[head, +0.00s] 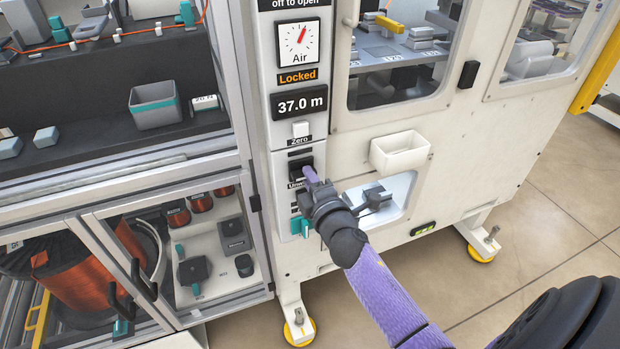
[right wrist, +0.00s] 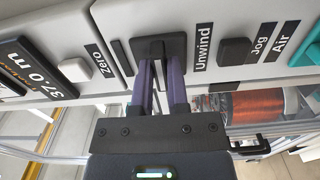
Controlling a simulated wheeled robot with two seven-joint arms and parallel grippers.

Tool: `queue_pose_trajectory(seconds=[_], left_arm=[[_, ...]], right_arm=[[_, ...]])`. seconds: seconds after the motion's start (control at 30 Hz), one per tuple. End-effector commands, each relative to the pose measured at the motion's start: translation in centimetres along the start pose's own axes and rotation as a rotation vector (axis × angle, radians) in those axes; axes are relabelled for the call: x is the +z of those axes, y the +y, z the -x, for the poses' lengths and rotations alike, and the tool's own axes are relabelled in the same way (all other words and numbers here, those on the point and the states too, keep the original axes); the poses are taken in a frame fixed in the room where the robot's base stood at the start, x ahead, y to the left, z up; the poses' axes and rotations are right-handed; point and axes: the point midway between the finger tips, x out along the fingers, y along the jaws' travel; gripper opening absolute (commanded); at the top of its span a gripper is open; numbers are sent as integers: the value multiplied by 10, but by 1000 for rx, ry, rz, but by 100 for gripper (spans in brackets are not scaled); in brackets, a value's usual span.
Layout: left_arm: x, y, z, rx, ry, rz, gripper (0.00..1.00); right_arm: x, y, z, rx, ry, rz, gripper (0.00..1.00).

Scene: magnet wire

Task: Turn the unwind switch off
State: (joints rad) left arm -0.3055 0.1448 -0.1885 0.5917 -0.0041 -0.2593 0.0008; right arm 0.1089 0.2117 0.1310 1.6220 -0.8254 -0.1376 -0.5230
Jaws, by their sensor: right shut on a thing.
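The black unwind switch (head: 297,168) sits on the white control column, below the Zero button and partly behind my right gripper (head: 311,176). In the right wrist view the switch (right wrist: 160,44) is beside the label "Unwind". My right gripper's two purple fingers (right wrist: 160,68) reach up to it, one on each side, and are shut on the switch lever. The lever between the fingertips is mostly hidden, so its on or off position cannot be read. My left gripper is not in view.
A white bin (head: 400,151) juts out to the right.

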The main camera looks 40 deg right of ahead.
Motion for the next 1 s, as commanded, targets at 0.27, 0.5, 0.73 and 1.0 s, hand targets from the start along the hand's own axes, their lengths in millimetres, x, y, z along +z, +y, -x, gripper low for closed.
queue_pose_trajectory(seconds=[0.27,0.5,0.73,1.0], left_arm=[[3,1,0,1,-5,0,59],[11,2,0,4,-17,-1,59],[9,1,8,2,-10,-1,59],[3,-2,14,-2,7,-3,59]], right_arm=[[0,-1,0,-2,0,-1,49],[0,0,0,-1,0,0,54],[0,1,26,-3,-1,-2,54],[0,-1,87,-4,-2,-3,54]])
